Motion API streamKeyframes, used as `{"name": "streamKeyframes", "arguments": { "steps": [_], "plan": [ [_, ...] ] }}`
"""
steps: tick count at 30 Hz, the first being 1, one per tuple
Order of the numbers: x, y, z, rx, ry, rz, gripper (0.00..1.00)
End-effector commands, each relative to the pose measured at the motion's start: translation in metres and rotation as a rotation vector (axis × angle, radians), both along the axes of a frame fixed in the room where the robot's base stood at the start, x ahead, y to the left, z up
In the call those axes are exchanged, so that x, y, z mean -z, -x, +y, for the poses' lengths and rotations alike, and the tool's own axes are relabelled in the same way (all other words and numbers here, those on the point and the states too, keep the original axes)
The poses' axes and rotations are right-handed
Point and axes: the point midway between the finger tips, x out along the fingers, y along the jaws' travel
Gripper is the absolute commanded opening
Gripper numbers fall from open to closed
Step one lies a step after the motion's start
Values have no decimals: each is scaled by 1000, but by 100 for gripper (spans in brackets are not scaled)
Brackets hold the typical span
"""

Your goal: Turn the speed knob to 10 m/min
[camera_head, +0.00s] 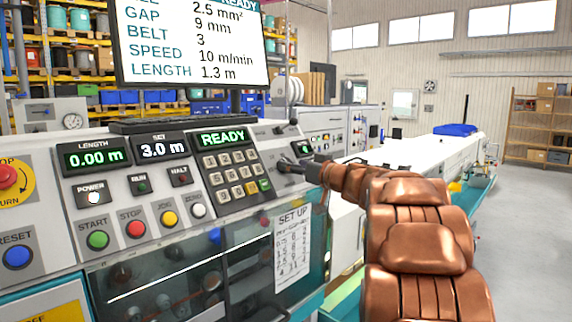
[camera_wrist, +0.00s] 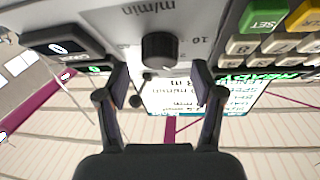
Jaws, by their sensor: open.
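The speed knob (camera_wrist: 160,50) is a round black knob on a light panel, seen upside down in the wrist view. The lettering "m/min" and a "10" mark stand by it. Its pointer cannot be made out. My gripper (camera_wrist: 160,82) is open, with one finger to each side just short of the knob and nothing between them. The monitor (camera_head: 190,45) lists speed 10 m/min.
The keypad (camera_head: 235,176) with its READY display is close left of my gripper. Start, stop and other buttons (camera_head: 136,229) lie farther left. A dark glass cover (camera_head: 190,275) with a set-up sheet (camera_head: 292,250) is below. Open floor shows at the right.

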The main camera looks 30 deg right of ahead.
Motion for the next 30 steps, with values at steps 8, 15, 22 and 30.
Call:
{"name": "streamKeyframes", "arguments": {
  "steps": [8, 15, 22, 30],
  "plan": [
    [1, -23, 4, -3, -3, 1, 67],
    [1, -26, 5, -3, -2, 1, 67],
    [1, -26, 6, -4, -1, 1, 52],
    [1, -26, 6, -4, -1, 1, 24]
  ]
}}
